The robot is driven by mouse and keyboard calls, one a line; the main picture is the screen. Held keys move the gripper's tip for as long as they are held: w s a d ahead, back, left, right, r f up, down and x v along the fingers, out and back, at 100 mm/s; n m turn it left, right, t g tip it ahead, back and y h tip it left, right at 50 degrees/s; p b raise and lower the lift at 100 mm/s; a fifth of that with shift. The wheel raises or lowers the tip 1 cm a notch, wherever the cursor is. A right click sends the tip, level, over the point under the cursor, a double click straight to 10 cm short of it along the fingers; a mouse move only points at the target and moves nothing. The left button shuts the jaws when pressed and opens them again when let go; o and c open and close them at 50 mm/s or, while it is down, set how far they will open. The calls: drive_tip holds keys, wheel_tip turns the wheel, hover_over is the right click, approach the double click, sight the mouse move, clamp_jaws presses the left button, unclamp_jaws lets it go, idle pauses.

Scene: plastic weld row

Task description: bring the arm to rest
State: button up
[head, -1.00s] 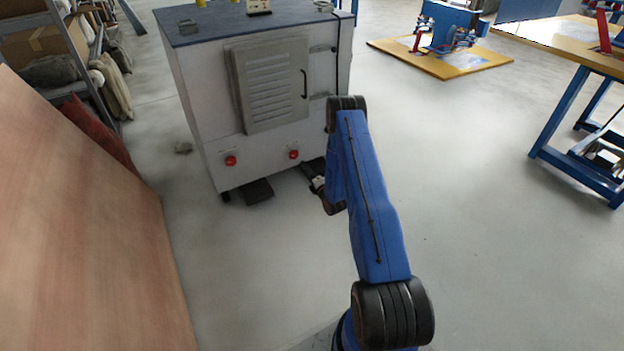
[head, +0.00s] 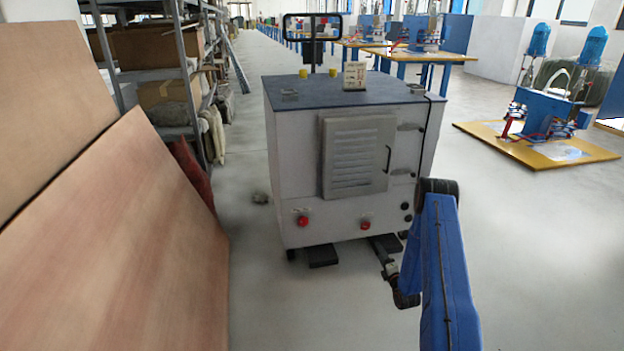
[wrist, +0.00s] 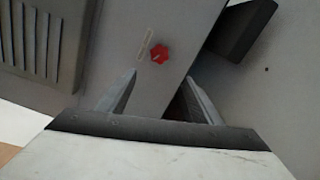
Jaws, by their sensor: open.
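My blue arm (head: 445,270) reaches forward at the right of the head view, bent down at its far joint. My gripper (head: 383,248) is small and partly hidden there, low in front of the grey cabinet's lower right edge. In the wrist view my gripper (wrist: 158,86) has its two fingers apart with nothing between them. Beyond the fingers is the cabinet's grey face with a red knob (wrist: 160,54) and a small label. I cannot tell the exact gap to the cabinet.
The grey cabinet (head: 295,170) with a louvred door stands ahead, with dark pedals (head: 322,256) at its base. Wooden panels (head: 130,240) lean at the left, before shelves (head: 180,60). A yellow-based fixture (head: 545,145) stands at the right. Floor right of the cabinet (head: 520,240) is clear.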

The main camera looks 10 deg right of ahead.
drive_tip(key=w+a+r+m+g, duration=0.2)
drive_tip(key=w+r, duration=0.1)
drive_tip(key=r, duration=0.8)
drive_tip(key=w+a+r+m+g, duration=0.1)
drive_tip(key=w+a+r+m, duration=0.1)
drive_tip(key=r, duration=0.9)
drive_tip(key=s+a+r+m+g+h, duration=0.1)
drive_tip(key=s+a+r+m, duration=0.1)
drive_tip(key=s+r, duration=0.35)
drive_tip(key=s+a+r+m+g, duration=0.2)
drive_tip(key=a+r, duration=0.1)
drive_tip(key=r, duration=0.5)
drive_tip(key=s+a+r+m+g+h, duration=0.1)
drive_tip(key=s+a+r+m, duration=0.15)
drive_tip(key=r, duration=0.35)
drive_tip(key=s+a+r+m+g, duration=0.1)
drive_tip(key=s+a+r+m, duration=0.25)
drive_tip(key=s, duration=0.75)
drive_tip(key=s+a+r+m+g+y, duration=0.15)
drive_tip(key=s+a+r, duration=0.3)
drive_tip(key=s, duration=0.75)
drive_tip(key=s+a+r+m+g, duration=0.2)
drive_tip(key=s+a+r+m, duration=0.15)
drive_tip(key=s, duration=0.75)
drive_tip(key=s+a+m+g, duration=0.1)
drive_tip(key=s+a+m, duration=0.1)
drive_tip(key=s, duration=1.3)
drive_tip(key=shift+s+a+f+g, duration=0.15)
drive_tip(key=shift+a+f+g, duration=0.1)
drive_tip(key=shift+a+g, duration=0.1)
